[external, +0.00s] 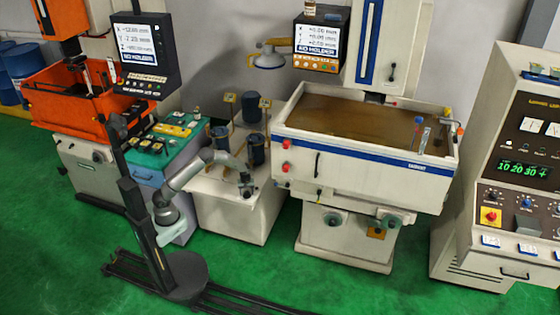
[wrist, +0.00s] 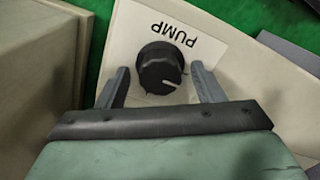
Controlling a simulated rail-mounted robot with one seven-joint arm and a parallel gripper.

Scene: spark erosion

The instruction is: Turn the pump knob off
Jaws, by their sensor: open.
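The pump knob (wrist: 158,66) is round and black, with a pale pointer line toward the lower right as the wrist view shows it. It sits beside an upside-down PUMP label (wrist: 173,35) on a pale panel. My gripper (wrist: 160,72) is open, with one finger on each side of the knob and visible gaps between. Contact cannot be made out. In the external view my gripper (external: 247,188) is at the front of the white pump cabinet (external: 228,218); the knob is too small to tell there.
Dark canisters (external: 253,118) stand on the cabinet top. The machine with the brown tank (external: 350,120) is to the right, and a teal bench (external: 150,178) with tools is to the left. Green floor (external: 270,275) is open in front, crossed by my rail.

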